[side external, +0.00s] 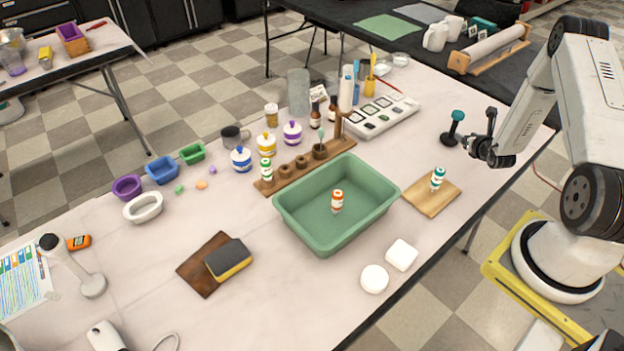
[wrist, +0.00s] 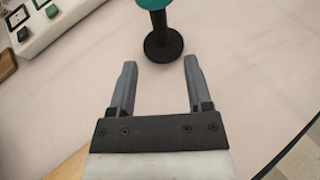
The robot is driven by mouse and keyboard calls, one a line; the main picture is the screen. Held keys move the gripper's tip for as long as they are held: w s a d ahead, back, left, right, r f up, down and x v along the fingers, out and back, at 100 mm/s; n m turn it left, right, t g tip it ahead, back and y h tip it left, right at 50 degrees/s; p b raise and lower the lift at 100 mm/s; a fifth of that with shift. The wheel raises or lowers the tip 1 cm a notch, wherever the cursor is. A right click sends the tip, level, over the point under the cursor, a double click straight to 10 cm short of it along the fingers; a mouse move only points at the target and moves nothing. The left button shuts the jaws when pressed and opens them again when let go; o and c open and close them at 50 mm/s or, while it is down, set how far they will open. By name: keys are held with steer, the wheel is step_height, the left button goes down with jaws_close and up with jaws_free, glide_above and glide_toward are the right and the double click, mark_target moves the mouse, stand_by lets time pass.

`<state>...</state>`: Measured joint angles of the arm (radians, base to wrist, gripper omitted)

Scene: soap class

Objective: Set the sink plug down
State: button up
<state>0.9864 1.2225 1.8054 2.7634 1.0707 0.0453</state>
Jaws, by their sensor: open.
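A sink plug (side external: 453,128) with a black stem and base and a teal top stands upright on the white table at the right, beyond the wooden board. In the wrist view the plug (wrist: 163,38) stands just ahead of the fingertips, its teal top cut off by the upper edge. My gripper (side external: 480,132) is low over the table, just right of the plug. In the wrist view my gripper (wrist: 160,66) is open, with nothing between its fingers and a gap to the plug.
A wooden board (side external: 422,203) with a green-capped bottle (side external: 438,178) is nearby. A green basin (side external: 300,226) holds an orange-capped bottle (side external: 337,200). A white tray of framed squares (side external: 400,112) lies left of the plug. The table around the plug is clear.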

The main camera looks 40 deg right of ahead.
steer(key=shift+s+a+r, duration=0.15)
steer(key=shift+s+a, duration=0.1)
steer(key=shift+s, duration=0.05)
stand_by(0.5)
steer(key=w+a+r+n+y, duration=0.3)
steer(key=a+n+y, duration=0.15)
steer(key=a, duration=0.35)
steer(key=w+a+r+n+y, duration=0.35)
steer(key=a+n, duration=0.25)
steer(key=a, duration=0.2)
steer(key=w+a+r+n+y, duration=0.25)
steer(key=a+n+y, duration=0.2)
steer(key=a, duration=0.35)
steer(key=s+a+r+n+g+h, duration=0.2)
steer(key=s+a+r+n+g, duration=0.2)
steer(key=n, duration=1)
steer(key=s+a+r+n+g+h, duration=0.2)
steer(key=s+a+r+n+g, duration=0.2)
steer(key=s+a+n, duration=0.6)
step_height(320, 180, up, 2)
steer(key=a+n, duration=0.2)
steer(key=n, duration=0.2)
steer(key=shift+a+r+h, duration=0.2)
steer(key=shift+r+h, duration=0.05)
steer(key=shift+h, duration=0.1)
